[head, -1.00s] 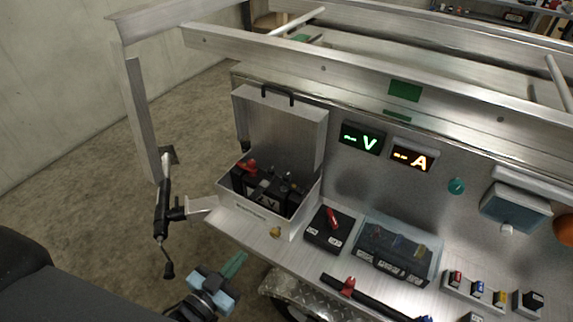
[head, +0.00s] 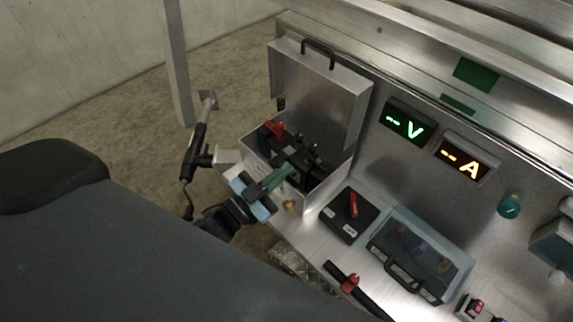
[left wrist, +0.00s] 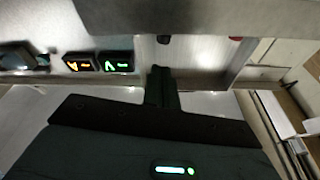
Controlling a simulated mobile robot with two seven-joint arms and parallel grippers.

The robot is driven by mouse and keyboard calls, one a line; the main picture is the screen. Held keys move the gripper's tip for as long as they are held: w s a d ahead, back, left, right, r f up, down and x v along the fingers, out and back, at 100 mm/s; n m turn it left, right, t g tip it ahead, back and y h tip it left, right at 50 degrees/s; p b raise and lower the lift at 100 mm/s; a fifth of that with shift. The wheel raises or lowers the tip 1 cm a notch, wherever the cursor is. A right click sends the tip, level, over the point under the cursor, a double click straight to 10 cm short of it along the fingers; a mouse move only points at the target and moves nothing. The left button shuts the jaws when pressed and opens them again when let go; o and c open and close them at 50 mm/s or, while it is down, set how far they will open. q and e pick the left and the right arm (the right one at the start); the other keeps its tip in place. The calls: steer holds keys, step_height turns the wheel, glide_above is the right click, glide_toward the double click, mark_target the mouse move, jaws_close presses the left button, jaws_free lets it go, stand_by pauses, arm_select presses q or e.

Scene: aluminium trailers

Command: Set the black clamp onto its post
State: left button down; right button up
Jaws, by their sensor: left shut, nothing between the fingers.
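An open aluminium box (head: 318,95) on the trailer's side shelf holds a black battery. A red clamp (head: 274,129) sits at its left end. Dark parts (head: 316,163) show toward its right end; I cannot make out clearly which is the black clamp or how it sits. My left gripper (head: 281,176) is in front of the box, its green fingers over the near rim, shut and empty. In the left wrist view its closed fingers (left wrist: 160,88) point at a metal surface, with nothing between them. My right gripper is out of view.
Right of the box stand a black switch unit (head: 345,212) with a red lever and a clear-lidded case (head: 418,258). The green V display (head: 407,123) and orange A display (head: 466,160) are on the panel. A black crank jack (head: 196,150) stands left.

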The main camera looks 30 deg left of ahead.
mark_target(318, 158)
arm_select(q)
steer(key=shift+p+x, duration=0.5)
steer(key=shift+x, duration=3.7)
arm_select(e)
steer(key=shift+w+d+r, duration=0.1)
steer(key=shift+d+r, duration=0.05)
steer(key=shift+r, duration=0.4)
arm_select(q)
steer(key=shift+a, duration=0.1)
steer(key=shift+w+a+f+n, duration=0.1)
steer(key=shift+a+f+n, duration=0.2)
steer(key=shift+f, duration=0.05)
steer(key=shift+w+a+f+n+y, duration=0.1)
steer(key=shift+a+f+n+y, duration=0.15)
steer(key=shift+n, duration=0.35)
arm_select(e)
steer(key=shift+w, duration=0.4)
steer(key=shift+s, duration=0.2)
